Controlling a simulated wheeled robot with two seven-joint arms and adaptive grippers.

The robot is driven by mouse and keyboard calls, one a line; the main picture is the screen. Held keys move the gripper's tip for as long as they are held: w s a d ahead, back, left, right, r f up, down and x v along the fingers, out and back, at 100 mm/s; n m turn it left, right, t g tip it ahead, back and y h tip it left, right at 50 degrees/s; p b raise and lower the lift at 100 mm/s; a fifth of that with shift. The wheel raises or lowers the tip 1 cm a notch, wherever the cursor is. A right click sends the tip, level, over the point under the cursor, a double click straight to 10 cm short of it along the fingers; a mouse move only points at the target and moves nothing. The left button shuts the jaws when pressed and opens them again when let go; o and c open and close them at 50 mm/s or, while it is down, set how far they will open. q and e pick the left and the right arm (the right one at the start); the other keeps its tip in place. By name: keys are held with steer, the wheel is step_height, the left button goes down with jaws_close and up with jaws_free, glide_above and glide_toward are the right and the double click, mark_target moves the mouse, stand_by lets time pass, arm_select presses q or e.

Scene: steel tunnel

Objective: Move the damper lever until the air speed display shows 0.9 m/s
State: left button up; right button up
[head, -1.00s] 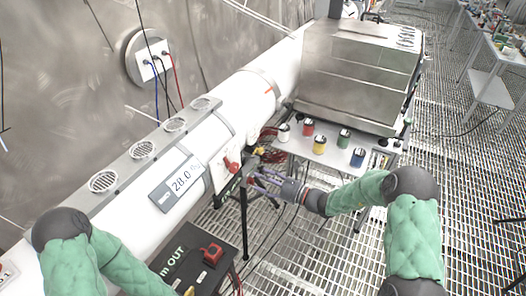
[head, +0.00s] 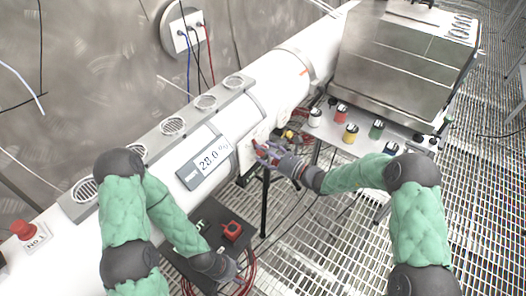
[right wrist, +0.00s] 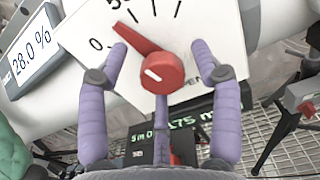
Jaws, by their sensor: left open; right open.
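The red damper lever (right wrist: 155,72) is a round knob with a pointer on a white dial plate (right wrist: 205,25). In the right wrist view the pointer leans up and left, between the 0 mark and the partly cut-off 50 mark. My right gripper (right wrist: 163,50) is open, its purple fingers on either side of the knob; contact is not clear. In the head view this gripper (head: 264,153) covers most of the lever. My left gripper (head: 238,270) is open, low by the black box. A display (head: 210,160) reads 28.0 %. No air speed reading is legible.
A dark panel with green text (right wrist: 180,122) is partly hidden behind the right gripper. The black box (head: 200,230) carries a red part (head: 231,230). Several coloured pots stand on a shelf (head: 363,151) to the right. A red stop button (head: 24,229) is at far left.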

steer(key=shift+w+a, duration=0.3)
steer(key=shift+a, duration=0.15)
steer(key=c, duration=1.1)
steer(key=shift+w+d+r+m+p, duration=0.1)
steer(key=shift+w+r+m+p, duration=0.1)
steer(key=shift+m+p, duration=0.2)
steer(key=o, duration=1.1)
steer(key=shift+s, duration=0.15)
steer(key=shift+f, duration=0.1)
